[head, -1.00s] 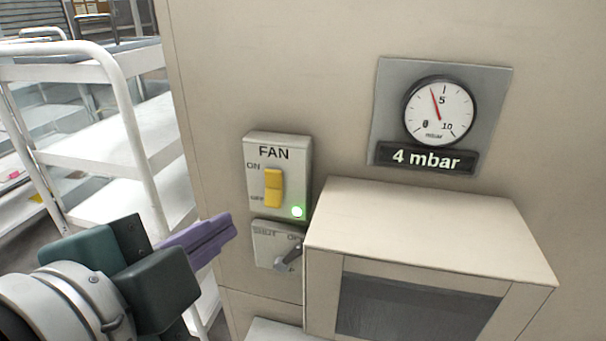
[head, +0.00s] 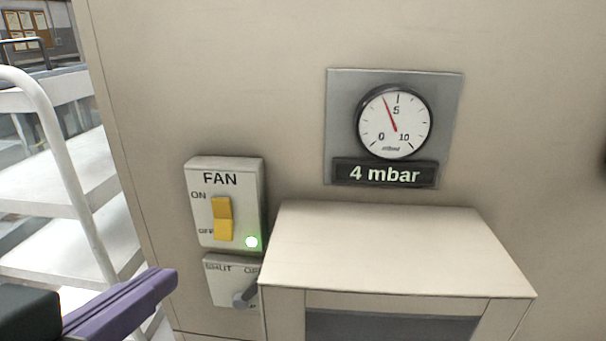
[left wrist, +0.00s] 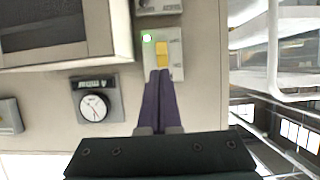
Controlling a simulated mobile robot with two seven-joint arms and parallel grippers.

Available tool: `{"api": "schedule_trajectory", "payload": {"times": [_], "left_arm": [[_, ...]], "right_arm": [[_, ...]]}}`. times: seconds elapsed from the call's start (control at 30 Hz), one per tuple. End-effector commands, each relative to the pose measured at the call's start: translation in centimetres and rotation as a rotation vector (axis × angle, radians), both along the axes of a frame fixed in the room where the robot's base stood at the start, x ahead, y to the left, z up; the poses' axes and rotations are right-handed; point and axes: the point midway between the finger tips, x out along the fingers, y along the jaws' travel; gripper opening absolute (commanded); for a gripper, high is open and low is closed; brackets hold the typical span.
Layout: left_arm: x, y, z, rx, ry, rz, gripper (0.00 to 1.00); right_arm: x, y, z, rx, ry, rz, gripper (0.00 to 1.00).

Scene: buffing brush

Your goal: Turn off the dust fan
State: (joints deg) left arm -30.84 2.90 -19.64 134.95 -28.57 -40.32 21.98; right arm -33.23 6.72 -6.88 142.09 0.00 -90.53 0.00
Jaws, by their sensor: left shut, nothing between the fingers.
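The fan switch box (head: 197,228) is a light grey plate marked FAN, ON and OFF on the beige cabinet wall. Its yellow rocker (head: 222,219) sits between the ON and OFF marks, and a green lamp (head: 251,242) glows at its lower right. My left gripper (head: 168,277) has purple fingers, shut and empty, below and left of the switch box. In the left wrist view the shut fingers (left wrist: 158,76) point toward the yellow rocker (left wrist: 162,54); whether they touch it cannot be told there. My right gripper is not in view.
A second box with a grey lever (head: 245,295) sits just below the fan switch. A beige hood (head: 390,245) juts out at right. A gauge (head: 395,122) above it reads 4 mbar. A white shelf cart (head: 60,190) stands at left.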

Motion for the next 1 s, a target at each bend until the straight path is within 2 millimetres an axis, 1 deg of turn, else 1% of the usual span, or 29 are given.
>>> {"api": "schedule_trajectory", "payload": {"times": [0.17,0.4,0.5,0.6,0.8,1.0], "left_arm": [[2.4,-0.1,-0.8,0.003,-0.003,-0.001,0.0],[7.3,-0.2,-2.9,0.003,-0.003,0.0,0.0],[9.1,-0.3,-3.7,0.002,-0.003,0.0,0.0],[10.4,-0.3,-4.3,0.003,-0.002,-0.001,0.0],[12.1,-0.4,-5.1,0.001,-0.001,-0.002,0.0],[12.5,-0.4,-5.3,0.0,-0.001,-0.001,0.0]], "right_arm": [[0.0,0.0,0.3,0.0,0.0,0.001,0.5],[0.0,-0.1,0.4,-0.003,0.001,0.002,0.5],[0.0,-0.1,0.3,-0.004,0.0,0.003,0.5],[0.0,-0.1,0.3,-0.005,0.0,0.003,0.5],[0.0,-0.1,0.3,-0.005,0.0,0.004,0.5],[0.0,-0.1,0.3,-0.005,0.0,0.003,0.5]]}}
